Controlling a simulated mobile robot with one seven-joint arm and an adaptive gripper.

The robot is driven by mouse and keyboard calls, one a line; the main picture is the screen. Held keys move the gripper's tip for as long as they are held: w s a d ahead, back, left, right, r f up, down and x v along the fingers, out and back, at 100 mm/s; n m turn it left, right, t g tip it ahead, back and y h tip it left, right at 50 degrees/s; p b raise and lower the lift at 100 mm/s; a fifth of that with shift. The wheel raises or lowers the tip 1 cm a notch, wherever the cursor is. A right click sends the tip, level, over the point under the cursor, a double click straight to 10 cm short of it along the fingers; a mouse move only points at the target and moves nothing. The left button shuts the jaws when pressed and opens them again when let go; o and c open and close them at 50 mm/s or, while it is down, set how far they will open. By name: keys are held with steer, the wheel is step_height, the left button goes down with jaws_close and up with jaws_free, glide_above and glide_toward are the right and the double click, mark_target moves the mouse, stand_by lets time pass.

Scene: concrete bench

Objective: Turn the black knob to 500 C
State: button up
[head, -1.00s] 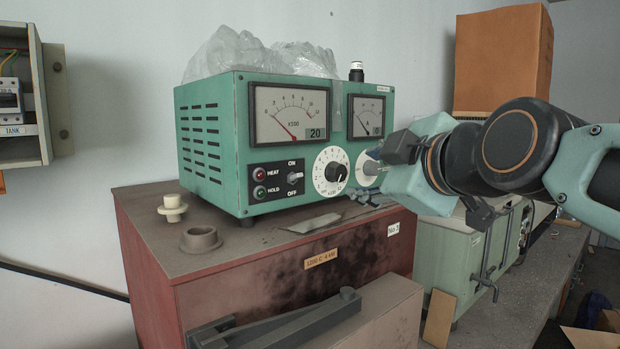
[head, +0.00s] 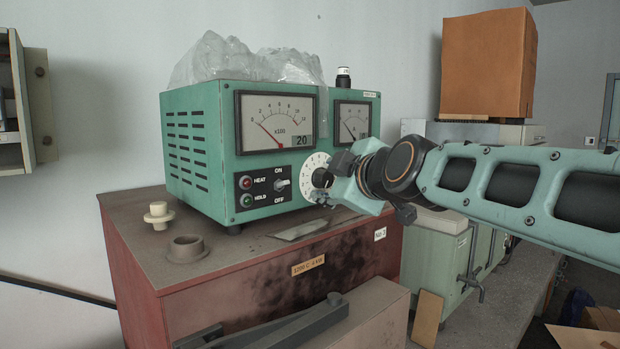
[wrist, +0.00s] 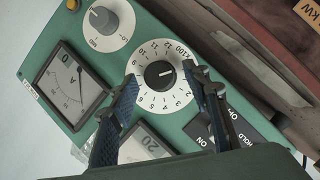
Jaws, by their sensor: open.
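The black knob (wrist: 160,75) sits at the centre of a white numbered dial (wrist: 148,98) marked X100. In the wrist view its white pointer line points right, towards the low-number end; the exact number is too small to tell. In the head view the knob (head: 321,178) is partly hidden behind my gripper (head: 324,186). My gripper (wrist: 162,78) is open in the wrist view, with one finger on each side of the knob. I cannot tell whether either finger touches it. The left meter (head: 275,121) on the green control box (head: 190,145) has its needle near the low end.
A grey knob (wrist: 102,18) with its own dial is close by. The ON/OFF switch (head: 281,184) and the HEAT and HOLD lamps (head: 246,191) are left of the dial. A pale plug (head: 159,215) and grey ring (head: 187,248) stand on the red cabinet (head: 130,250).

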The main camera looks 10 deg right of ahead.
steer(key=c, duration=1.2)
steer(key=shift+o, duration=0.2)
steer(key=shift+w, duration=0.1)
